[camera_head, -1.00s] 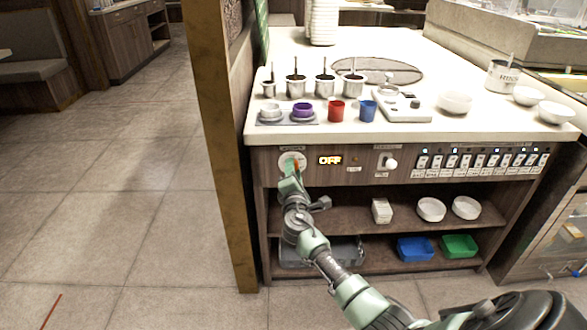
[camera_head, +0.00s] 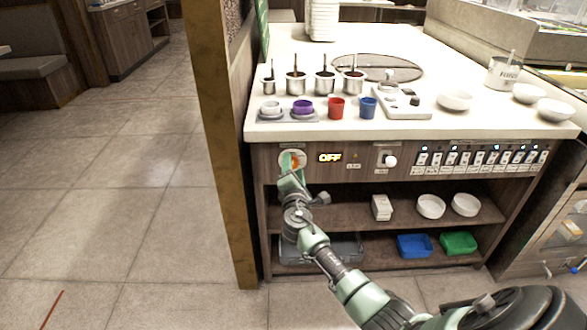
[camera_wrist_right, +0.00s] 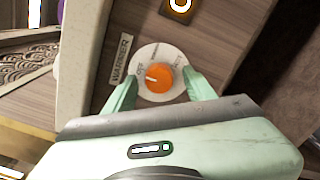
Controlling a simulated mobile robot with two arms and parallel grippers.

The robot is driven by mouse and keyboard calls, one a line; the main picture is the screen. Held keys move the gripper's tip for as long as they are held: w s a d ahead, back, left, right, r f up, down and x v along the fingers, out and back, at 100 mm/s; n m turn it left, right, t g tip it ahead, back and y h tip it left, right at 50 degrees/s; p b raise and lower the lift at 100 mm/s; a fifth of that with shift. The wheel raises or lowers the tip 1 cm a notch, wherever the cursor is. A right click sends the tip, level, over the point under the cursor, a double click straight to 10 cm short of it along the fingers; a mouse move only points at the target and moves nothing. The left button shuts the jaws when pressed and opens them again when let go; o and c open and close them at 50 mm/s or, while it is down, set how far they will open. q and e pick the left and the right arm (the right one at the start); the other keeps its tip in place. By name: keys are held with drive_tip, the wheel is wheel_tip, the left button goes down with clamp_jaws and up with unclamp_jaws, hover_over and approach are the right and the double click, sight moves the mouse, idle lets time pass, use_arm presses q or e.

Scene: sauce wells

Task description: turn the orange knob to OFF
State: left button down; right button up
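The orange knob (camera_head: 295,161) sits on a round white dial on the counter's front panel, at its left end. In the right wrist view the knob (camera_wrist_right: 159,78) shows a white mark pointing left, near the dial's OFF lettering. My right gripper (camera_head: 291,169) is at the dial. In the wrist view its green fingers (camera_wrist_right: 160,88) are spread on either side of the knob, with visible gaps to it. My left gripper is not in view.
A white knob (camera_head: 390,161) and a row of switches (camera_head: 480,158) are farther right on the panel. Sauce wells and cups stand on the counter (camera_head: 420,131) above. A wooden post (camera_head: 215,140) stands close on the left. Open shelves lie below.

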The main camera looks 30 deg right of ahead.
drive_tip(key=shift+s+a, duration=0.25)
drive_tip(key=shift+s, duration=0.15)
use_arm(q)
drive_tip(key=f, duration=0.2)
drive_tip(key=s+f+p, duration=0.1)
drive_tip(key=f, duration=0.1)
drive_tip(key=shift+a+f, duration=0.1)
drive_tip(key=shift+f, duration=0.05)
use_arm(e)
drive_tip(key=v, duration=0.7)
drive_tip(key=shift+d, duration=0.1)
